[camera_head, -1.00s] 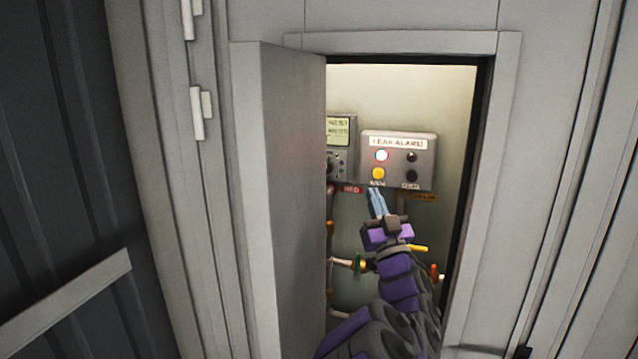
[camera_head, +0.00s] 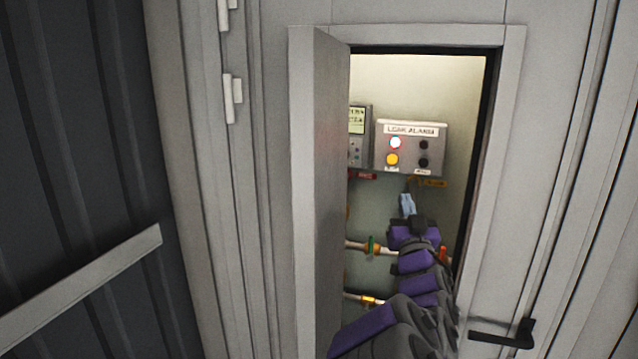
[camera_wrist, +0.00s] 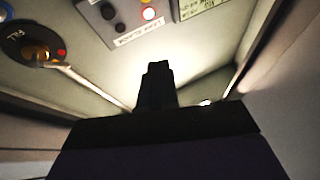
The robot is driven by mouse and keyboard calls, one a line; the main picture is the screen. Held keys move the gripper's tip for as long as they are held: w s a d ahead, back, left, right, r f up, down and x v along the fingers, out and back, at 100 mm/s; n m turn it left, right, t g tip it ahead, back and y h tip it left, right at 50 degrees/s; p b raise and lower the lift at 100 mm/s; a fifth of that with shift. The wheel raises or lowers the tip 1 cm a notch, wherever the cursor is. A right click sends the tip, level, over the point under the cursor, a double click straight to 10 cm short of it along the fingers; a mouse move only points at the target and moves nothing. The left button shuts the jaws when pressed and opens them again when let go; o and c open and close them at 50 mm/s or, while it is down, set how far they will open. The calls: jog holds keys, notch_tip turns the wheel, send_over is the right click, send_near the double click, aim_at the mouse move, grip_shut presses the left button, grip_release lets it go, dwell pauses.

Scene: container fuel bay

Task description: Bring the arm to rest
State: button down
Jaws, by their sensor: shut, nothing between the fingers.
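My gripper (camera_head: 407,204) is shut and empty. In the head view it is inside the open cabinet, a little below the leak alarm box (camera_head: 411,147) and apart from it. My arm reaches in through the doorway from below. In the wrist view my gripper (camera_wrist: 157,72) points into the cabinet, with the alarm box (camera_wrist: 128,18) upside down beyond it. The box has a lit red lamp, a yellow button and two dark buttons.
The cabinet door (camera_head: 318,190) stands open on the left, close to my arm. The door frame (camera_head: 488,150) is on the right. A black handle (camera_head: 503,335) sticks out at lower right.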

jog(key=s+d+f+m+g+h+b, duration=0.25)
jog(key=s+f+g, duration=0.4)
jog(key=f, duration=0.45)
jog(key=s+d+f+m+g+h+b, duration=0.2)
jog(key=s+d+f+g+b, duration=0.3)
jog(key=s+f, duration=0.4)
jog(key=s+a+f+n+g+y+b, duration=0.1)
jog(key=s+a+f+g, duration=0.3)
jog(key=s, duration=0.7)
jog(key=s+a+f+n+g+y+b, duration=0.2)
jog(key=s+f, duration=0.6)
jog(key=s, duration=0.4)
jog(key=s+a+f+n+g+y+b, duration=0.2)
jog(key=s+a+f+g, duration=0.4)
jog(key=s, duration=0.5)
jog(key=shift+s+a+g+b, duration=0.25)
jog(key=shift+s+g+b, duration=0.1)
jog(key=shift+g+b, duration=0.25)
